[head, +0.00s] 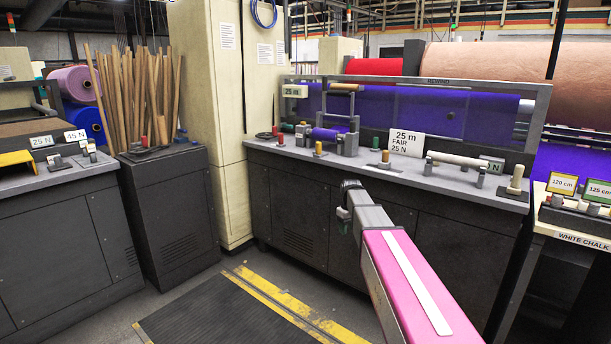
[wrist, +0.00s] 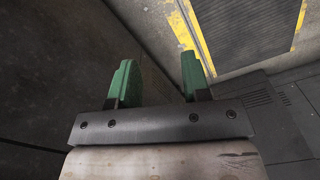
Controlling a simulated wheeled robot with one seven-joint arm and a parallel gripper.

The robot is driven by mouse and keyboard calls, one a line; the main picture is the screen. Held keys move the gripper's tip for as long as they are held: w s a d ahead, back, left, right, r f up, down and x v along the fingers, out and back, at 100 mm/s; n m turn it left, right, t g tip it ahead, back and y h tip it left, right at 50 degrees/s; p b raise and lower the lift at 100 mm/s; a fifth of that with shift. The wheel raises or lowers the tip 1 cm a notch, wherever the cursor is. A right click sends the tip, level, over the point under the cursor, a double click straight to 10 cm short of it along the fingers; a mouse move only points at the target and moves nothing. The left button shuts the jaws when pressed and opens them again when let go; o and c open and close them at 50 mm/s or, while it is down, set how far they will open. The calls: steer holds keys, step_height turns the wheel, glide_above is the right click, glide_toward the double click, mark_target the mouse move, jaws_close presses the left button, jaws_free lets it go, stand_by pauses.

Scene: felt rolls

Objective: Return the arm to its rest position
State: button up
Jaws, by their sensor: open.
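My arm reaches forward in the head view, its pink link in front and its far end before the dark cabinet doors. My gripper (head: 347,222) is at that end, small and partly hidden by my own arm. In the wrist view my gripper (wrist: 155,85) shows two green fingers set wide apart with nothing between them. Below and beyond the fingers are dark cabinet panels and the floor. The fingers touch nothing that I can see.
A bin of wooden sticks (head: 140,95) stands left. A dark floor mat (head: 215,312) with yellow stripes lies below. A chalk table (head: 570,232) stands right.

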steer(key=s+f+m, duration=0.3)
steer(key=s+f, duration=0.2)
steer(key=s, duration=0.9)
steer(key=s+d+f+m, duration=0.1)
steer(key=s+f+m, duration=0.2)
steer(key=s, duration=1.1)
step_height(320, 180, down, 4)
steer(key=shift+d+r, duration=0.25)
steer(key=shift+d, duration=0.05)
steer(key=shift+s, duration=0.1)
